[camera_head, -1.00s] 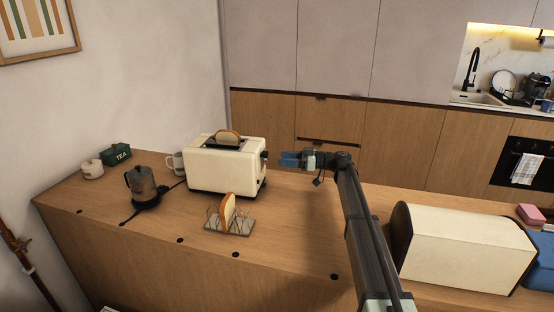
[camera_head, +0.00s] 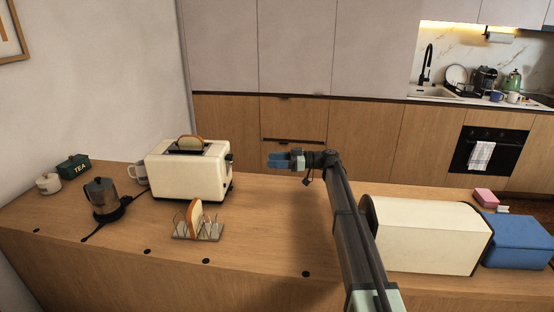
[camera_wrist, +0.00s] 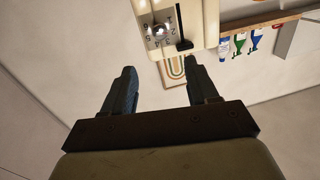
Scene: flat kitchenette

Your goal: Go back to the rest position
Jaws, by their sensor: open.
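My gripper (camera_head: 280,160) is held above the wooden counter (camera_head: 270,225), to the right of the cream toaster (camera_head: 188,172) and apart from it. In the wrist view my gripper (camera_wrist: 155,90) has its two blue fingers spread with nothing between them. The toaster's end with its dial and lever also shows at the top of the wrist view (camera_wrist: 185,15). A slice of bread (camera_head: 190,142) sticks up from the toaster's slot. Another slice (camera_head: 195,218) stands in the wire toast rack (camera_head: 212,232) in front of the toaster.
A moka pot (camera_head: 101,195), a mug (camera_head: 138,173), a green TEA tin (camera_head: 74,166) and a small white pot (camera_head: 48,183) stand at the left. A cream bread box (camera_head: 430,235) and a blue box (camera_head: 518,242) are at the right. The counter between toaster and bread box is clear.

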